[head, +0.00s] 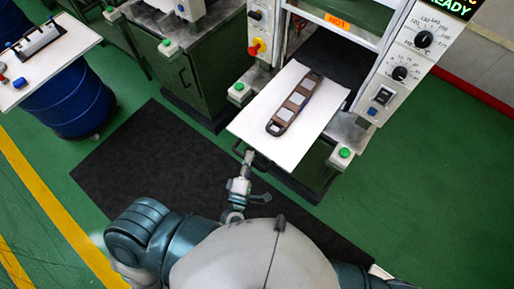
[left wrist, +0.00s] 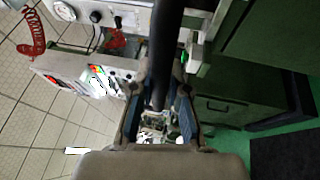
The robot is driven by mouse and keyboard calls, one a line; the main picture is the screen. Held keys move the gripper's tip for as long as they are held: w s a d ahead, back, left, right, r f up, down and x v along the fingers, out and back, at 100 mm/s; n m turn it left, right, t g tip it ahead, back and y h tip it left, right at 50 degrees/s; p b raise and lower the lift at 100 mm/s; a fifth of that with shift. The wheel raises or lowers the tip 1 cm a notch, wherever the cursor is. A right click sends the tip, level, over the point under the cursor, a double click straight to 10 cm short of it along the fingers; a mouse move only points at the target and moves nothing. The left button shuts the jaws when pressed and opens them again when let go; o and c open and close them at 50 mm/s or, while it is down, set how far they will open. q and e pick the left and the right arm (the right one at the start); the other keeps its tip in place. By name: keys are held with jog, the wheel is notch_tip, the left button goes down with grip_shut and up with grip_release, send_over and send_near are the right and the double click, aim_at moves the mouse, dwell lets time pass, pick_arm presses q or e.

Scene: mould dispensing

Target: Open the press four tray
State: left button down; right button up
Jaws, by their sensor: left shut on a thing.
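The press tray (head: 245,122) is a white plate that sticks out of the front of the press, sloping down-left in the head view. A brown mould (head: 295,103) with several pale squares lies on it. A dark handle bar (head: 292,184) runs below the tray's front edge. My left gripper (head: 247,158) is at the left end of this handle, below the tray. In the left wrist view its fingers (left wrist: 159,105) are closed around the dark bar (left wrist: 167,45). My right gripper does not show.
The press control panel (head: 411,58) with dials stands right of the tray. Green buttons (head: 344,153) sit on both sides. A neighbouring green press (head: 190,85) stands to the left, and a blue barrel (head: 72,103) farther left. A black mat (head: 140,165) covers the floor in front.

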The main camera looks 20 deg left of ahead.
pick_arm(q)
jog(key=shift+s+a+r, duration=0.1)
jog(key=shift+s+a, duration=0.2)
jog(key=shift+s, duration=0.3)
jog(key=shift+s+a+r, duration=0.1)
jog(key=shift+s+a, duration=0.15)
jog(key=shift+s, duration=0.3)
jog(key=c, duration=1.1)
grip_release()
jog(key=shift+c, duration=0.2)
jog(key=s+f, duration=0.2)
jog(key=s, duration=1)
jog(key=shift+d, duration=0.3)
jog(key=shift+f, duration=0.1)
